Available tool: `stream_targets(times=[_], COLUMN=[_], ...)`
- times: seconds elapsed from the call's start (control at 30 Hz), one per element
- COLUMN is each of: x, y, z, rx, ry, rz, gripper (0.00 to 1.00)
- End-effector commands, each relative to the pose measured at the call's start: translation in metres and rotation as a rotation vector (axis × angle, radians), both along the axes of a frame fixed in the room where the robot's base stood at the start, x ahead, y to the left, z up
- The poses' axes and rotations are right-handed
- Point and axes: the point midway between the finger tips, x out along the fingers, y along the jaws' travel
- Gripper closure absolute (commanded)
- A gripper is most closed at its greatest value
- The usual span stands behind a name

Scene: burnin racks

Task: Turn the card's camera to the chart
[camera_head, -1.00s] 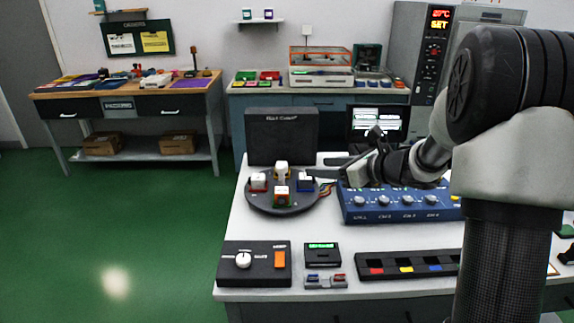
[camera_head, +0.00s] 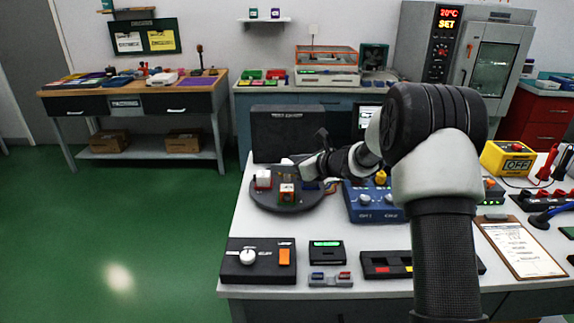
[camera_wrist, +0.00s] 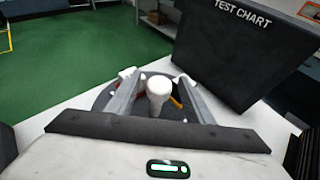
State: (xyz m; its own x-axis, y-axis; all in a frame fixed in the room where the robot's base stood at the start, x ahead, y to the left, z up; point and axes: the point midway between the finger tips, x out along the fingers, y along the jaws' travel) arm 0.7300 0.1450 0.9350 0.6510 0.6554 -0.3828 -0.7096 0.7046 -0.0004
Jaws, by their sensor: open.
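A dark round turntable (camera_head: 290,207) stands on the white bench and bears several small blocks. I cannot tell which block is the camera card.
A blue box with knobs (camera_head: 373,203) stands close right of the turntable, partly behind my arm. A black dial box (camera_head: 257,262), a small display (camera_head: 327,252) and a strip of coloured pieces (camera_head: 385,264) lie in front. A clipboard (camera_head: 520,248) lies at the right.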

Motion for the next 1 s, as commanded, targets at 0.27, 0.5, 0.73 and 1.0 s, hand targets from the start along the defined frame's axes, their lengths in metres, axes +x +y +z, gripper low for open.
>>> stream_targets(times=[0.27, 0.5, 0.73, 1.0], x=[0.004, 0.003, 0.003, 0.006], y=[0.004, 0.004, 0.004, -0.008], z=[-0.002, -0.002, -0.002, -0.002], rx=[0.001, 0.000, 0.001, 0.000], ry=[0.001, 0.000, 0.001, -0.001], rz=[0.000, 0.000, 0.000, 0.001], gripper=[0.52, 0.78, 1.00, 1.00])
